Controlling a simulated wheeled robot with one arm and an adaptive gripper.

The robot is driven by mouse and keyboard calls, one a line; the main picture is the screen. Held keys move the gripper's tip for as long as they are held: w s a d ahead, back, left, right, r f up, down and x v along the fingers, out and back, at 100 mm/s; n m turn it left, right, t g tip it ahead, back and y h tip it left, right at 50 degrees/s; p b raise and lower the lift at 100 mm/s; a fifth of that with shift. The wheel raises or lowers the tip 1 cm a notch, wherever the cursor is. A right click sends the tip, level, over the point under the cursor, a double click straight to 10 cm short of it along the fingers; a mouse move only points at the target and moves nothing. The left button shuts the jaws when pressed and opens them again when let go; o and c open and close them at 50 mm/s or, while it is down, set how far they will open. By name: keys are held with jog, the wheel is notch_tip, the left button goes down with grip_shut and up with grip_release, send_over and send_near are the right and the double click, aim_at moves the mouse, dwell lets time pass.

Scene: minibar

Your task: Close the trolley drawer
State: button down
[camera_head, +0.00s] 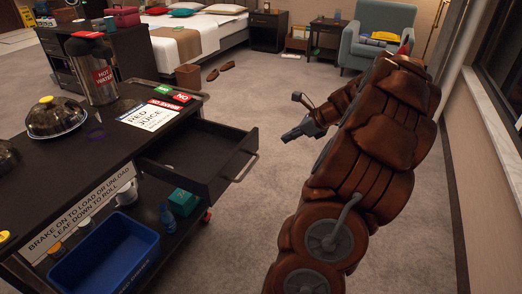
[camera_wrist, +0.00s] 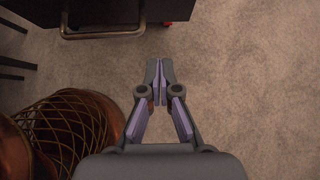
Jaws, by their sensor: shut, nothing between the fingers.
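The trolley drawer (camera_head: 208,165) is pulled out from the right end of the dark trolley (camera_head: 75,150), and its inside looks empty. Its metal handle (camera_head: 245,168) is on the drawer's outer front. In the wrist view the handle (camera_wrist: 103,32) shows at the top left, below a dark front edge. My gripper (camera_head: 287,137) is to the right of the drawer, apart from it, in the head view. In the wrist view my gripper (camera_wrist: 159,65) has its fingertips together with nothing between them, over carpet, below and right of the handle.
A blue bin (camera_head: 105,255) sits on the lower shelf. Carpet around my arm is clear; a wall stands at the right.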

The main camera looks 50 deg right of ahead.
jog(key=b, duration=0.2)
send_near(252, 148)
jog(key=x, duration=0.3)
jog(key=f+x, duration=0.1)
jog(key=x, duration=0.1)
jog(key=shift+s+d+f, duration=0.15)
jog(key=shift+s, duration=0.05)
jog(key=shift+w+a, duration=0.2)
jog(key=shift+w, duration=0.4)
